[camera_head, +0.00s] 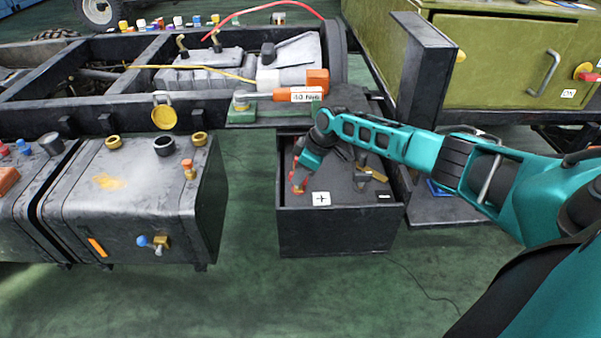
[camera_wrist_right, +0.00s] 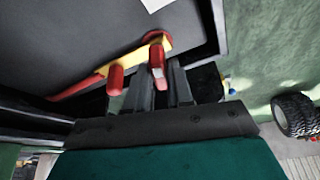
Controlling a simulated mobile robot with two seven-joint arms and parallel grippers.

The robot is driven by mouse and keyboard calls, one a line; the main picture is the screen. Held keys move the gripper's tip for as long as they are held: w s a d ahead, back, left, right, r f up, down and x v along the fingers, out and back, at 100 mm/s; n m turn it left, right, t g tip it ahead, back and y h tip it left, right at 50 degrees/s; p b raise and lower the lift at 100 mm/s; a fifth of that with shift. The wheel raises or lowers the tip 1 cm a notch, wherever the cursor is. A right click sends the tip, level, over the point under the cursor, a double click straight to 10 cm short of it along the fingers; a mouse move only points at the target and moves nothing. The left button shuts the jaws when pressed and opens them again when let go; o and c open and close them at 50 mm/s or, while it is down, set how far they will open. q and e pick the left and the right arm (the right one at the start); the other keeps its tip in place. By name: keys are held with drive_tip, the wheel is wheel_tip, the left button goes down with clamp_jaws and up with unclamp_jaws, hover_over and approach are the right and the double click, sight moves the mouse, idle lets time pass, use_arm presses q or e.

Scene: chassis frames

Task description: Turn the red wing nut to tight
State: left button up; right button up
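The red wing nut (camera_head: 298,187) shows small at the left front part of the dark box, partly covered by my right gripper (camera_head: 302,176). In the right wrist view, two red wings stand up beside a yellow strip; one wing of the wing nut (camera_wrist_right: 157,64) is between the dark fingers of my right gripper (camera_wrist_right: 159,84). The other wing lies just left of the left finger. The fingers are apart with the wing between them; a narrow gap seems to remain, and contact is not clear. My left gripper is not in view.
The dark box (camera_head: 335,238) has raised edges around its top, with a white label (camera_head: 321,198) beside the wing nut. A dark tank (camera_head: 130,205) stands to the left. A dark post (camera_head: 426,75) and a green cabinet (camera_head: 500,55) stand behind on the right.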

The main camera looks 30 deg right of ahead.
clamp_jaws()
